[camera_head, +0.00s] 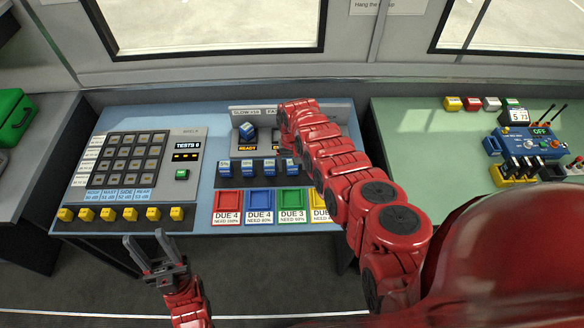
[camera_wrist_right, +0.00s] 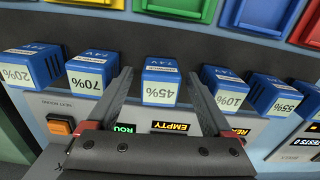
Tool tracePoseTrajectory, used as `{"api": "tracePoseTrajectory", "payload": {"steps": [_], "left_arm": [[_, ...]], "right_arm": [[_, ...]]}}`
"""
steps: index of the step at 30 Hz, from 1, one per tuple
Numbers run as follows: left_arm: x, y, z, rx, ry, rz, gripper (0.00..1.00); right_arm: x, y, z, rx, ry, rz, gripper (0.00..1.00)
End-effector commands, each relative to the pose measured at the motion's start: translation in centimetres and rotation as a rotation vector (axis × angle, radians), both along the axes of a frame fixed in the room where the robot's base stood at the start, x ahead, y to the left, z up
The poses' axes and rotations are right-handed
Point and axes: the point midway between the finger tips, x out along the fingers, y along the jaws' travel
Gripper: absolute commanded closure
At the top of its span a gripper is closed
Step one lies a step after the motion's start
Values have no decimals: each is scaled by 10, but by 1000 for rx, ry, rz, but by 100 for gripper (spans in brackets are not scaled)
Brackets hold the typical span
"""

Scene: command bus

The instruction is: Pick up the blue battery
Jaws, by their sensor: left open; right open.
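Several blue batteries stand in a row on the blue bench in the head view, one of them at the left end (camera_head: 225,168); my right arm hides part of the row. In the right wrist view the batteries carry percent labels. My open right gripper (camera_wrist_right: 162,80) has its two fingers on either side of the blue battery marked 45% (camera_wrist_right: 161,82); I cannot tell whether they touch it. Batteries marked 70% (camera_wrist_right: 90,72) and 10% (camera_wrist_right: 226,88) flank it. Another blue battery (camera_head: 247,131) sits tilted above the READY display. My left gripper (camera_head: 146,243) is open and empty before the bench.
Red (camera_head: 227,201), blue (camera_head: 260,200) and green (camera_head: 292,199) trays line the bench front. A keypad panel (camera_head: 139,160) with yellow buttons is at left. A blue device (camera_head: 527,143) stands on the green table (camera_head: 430,160) at right. A green case (camera_head: 14,115) is far left.

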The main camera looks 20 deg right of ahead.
Motion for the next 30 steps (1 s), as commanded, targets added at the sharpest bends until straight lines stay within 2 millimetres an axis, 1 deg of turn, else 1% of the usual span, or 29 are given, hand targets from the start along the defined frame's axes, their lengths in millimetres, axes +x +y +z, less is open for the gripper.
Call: {"api": "tracePoseTrajectory", "payload": {"steps": [9, 10, 14, 15, 17, 18, 20, 21, 24, 30], "left_arm": [[0, 0, -1, 0, 0, 0, 50], [0, 0, -1, 0, 0, 0, 50], [0, 0, -1, 0, 0, 0, 50], [0, 0, -1, 0, 0, 0, 50], [0, 0, -1, 0, 0, 0, 50], [0, 0, -1, 0, 0, 0, 50], [0, 0, -1, 0, 0, 0, 50], [0, 0, -1, 0, 0, 0, 50], [0, 0, -1, 0, 0, 0, 50], [0, 0, -1, 0, 0, 0, 50]], "right_arm": [[1, 0, -1, 0, -4, 0, 15], [1, 0, -2, 0, -4, 0, 17], [1, 0, -2, 0, -4, 0, 40], [1, 0, -2, 0, -3, 0, 47], [1, 0, -2, 0, -4, 0, 58], [1, 0, -2, 0, -3, 0, 65], [1, 0, -2, 0, -3, 0, 76], [1, 0, -2, 0, -3, 0, 83], [1, 0, -2, 0, -3, 0, 100], [1, 0, -1, 0, -3, 0, 100]]}}
